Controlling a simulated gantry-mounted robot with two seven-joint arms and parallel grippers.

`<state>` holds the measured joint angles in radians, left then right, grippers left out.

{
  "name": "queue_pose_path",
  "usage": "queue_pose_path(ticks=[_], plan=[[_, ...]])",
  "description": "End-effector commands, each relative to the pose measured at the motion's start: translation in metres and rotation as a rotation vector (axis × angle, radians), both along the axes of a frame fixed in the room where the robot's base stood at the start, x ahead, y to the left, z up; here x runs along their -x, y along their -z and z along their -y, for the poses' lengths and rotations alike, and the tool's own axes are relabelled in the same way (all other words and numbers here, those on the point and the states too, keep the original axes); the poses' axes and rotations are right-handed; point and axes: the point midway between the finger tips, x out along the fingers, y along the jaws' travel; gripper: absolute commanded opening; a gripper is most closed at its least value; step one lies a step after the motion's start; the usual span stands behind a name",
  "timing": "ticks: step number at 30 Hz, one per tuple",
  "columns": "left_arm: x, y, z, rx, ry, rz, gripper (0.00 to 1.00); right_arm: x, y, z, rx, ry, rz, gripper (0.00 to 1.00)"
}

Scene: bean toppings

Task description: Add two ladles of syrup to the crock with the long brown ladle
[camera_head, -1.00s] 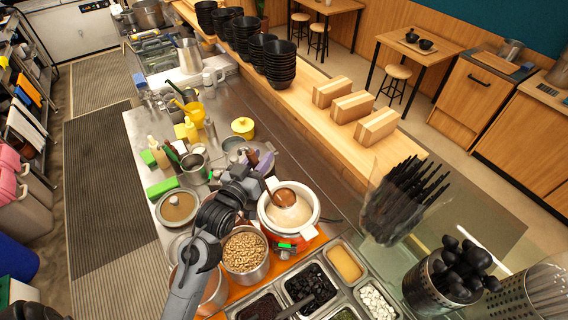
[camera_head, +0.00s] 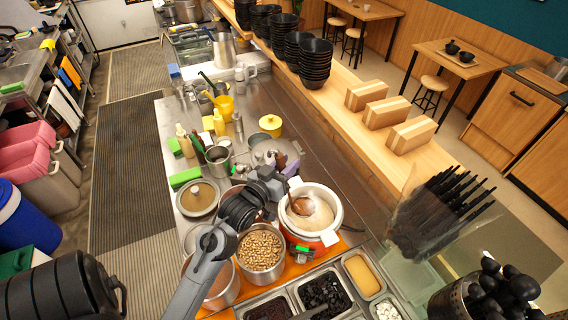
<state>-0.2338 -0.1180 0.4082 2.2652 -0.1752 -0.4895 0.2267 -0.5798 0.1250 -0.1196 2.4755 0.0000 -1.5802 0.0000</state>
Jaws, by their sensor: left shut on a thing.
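The crock (camera_head: 331,198) is a red pot with a white rim and pale contents, right of the picture's middle. My left gripper (camera_head: 281,187) is shut on the long brown ladle (camera_head: 301,206), just left of the crock's rim. The ladle's brown bowl is over the crock's mouth, close to the pale contents. I cannot tell whether it touches them or how much syrup is in it. Much of the handle is hidden by my gripper. A metal pot (camera_head: 228,296) is partly hidden under my left arm; its contents look brownish. My right gripper is out of view.
A metal pot of beans (camera_head: 260,250) stands just left of the crock, on an orange mat. Topping trays (camera_head: 325,290) lie in front. Black bowls (camera_head: 315,62) line the wooden ledge.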

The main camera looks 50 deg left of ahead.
Motion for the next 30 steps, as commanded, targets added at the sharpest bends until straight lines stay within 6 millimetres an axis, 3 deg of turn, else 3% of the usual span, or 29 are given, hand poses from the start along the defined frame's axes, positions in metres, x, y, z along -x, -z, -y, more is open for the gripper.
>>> queue_pose_path(ticks=[1, 3, 23, 30], plan=[[-0.004, -0.008, 0.0, 0.002, 0.0, -0.018, 0.0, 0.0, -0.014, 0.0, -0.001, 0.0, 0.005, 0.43], [-0.009, -0.009, 0.0, 0.003, 0.001, -0.046, 0.0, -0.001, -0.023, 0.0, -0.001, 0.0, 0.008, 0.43], [-0.063, -0.019, -0.005, 0.028, 0.002, -0.34, 0.0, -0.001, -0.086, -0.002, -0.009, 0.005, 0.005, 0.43], [-0.086, -0.01, -0.007, 0.036, 0.002, -0.465, 0.0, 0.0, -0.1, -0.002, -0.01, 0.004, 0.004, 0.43]])
